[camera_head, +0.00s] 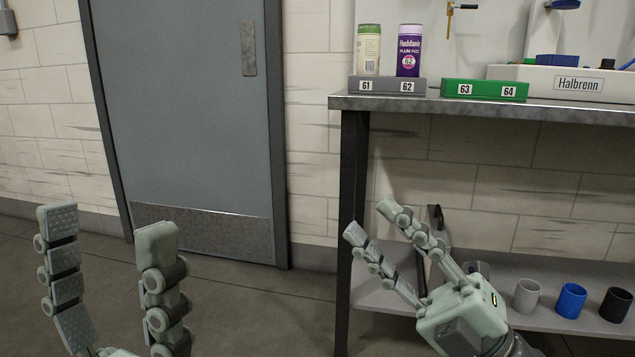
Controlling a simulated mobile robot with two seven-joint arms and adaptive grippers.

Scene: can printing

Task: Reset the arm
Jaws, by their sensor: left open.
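My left gripper (106,224) is at the lower left of the head view, fingers pointing up and wide apart, with nothing between them. My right gripper (371,219) is at the lower middle right, tilted up to the left, in front of the workbench's leg and lower shelf. Its two fingers are apart, with nothing seen between them. Both grippers appear away from the cans. A pale green can (369,50) and a purple can (409,50) stand upright on the grey holder (387,85) marked 61 and 62. My upper arms are out of view.
The workbench (480,107) also bears a green holder (486,91) marked 63 and 64, seen empty, and a white Halbrenn machine (520,75). White, blue (570,300) and black cups stand on the lower shelf (540,268). A grey door (185,110) is behind; floor between the grippers is clear.

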